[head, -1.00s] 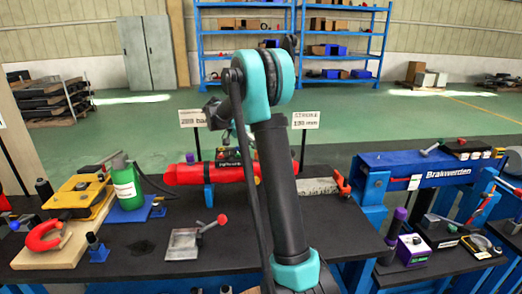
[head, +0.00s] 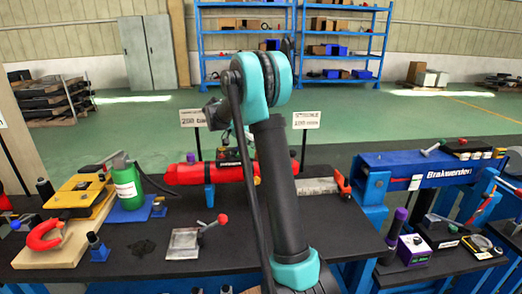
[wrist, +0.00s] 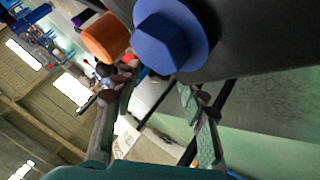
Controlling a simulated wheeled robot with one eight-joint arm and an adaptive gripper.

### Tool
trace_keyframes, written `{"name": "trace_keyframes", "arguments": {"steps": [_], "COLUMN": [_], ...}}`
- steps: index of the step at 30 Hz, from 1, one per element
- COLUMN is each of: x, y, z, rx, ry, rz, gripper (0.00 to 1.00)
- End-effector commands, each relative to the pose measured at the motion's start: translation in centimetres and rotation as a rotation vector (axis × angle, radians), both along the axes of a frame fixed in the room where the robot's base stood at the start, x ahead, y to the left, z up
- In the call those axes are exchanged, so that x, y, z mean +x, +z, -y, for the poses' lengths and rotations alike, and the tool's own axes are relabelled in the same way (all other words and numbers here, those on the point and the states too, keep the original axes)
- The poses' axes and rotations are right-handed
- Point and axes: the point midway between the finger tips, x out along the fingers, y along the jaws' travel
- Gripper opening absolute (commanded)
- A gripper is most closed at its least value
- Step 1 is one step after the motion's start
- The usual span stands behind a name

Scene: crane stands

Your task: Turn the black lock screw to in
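I cannot pick out the black lock screw for certain in either view. In the head view a red cylinder (head: 205,173) lies across the back of the dark bench, with small fittings partly hidden behind my arm. My gripper is hidden behind the arm there. In the wrist view my gripper (wrist: 153,88) shows its two fingers apart, with nothing seen held between them. A large blue hex head (wrist: 170,38) on a dark surface is close beyond the fingers at the top. An orange part (wrist: 108,38) is left of it, with small blurred parts below.
A green bottle (head: 127,188), a yellow block (head: 80,195) and a red horseshoe shape (head: 45,235) stand on the bench's left. A small plate with a red-knobbed lever (head: 221,219) is at front centre. A blue beam (head: 425,168) is at right. Two signs stand behind.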

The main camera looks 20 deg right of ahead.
Motion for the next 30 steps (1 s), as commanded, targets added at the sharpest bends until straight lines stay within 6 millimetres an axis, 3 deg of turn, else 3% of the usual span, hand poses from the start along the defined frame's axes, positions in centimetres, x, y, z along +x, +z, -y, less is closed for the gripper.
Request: {"name": "trace_keyframes", "arguments": {"steps": [8,21,30], "x": [0.2,2.4,3.2], "y": [0.6,6.0,8.0], "z": [-0.6,-6.2,-8.2], "rx": [0.000,0.000,0.000], "ry": [0.002,0.002,0.001], "rz": [0.000,0.000,-0.001], "gripper": [0.42,0.42,0.42]}}
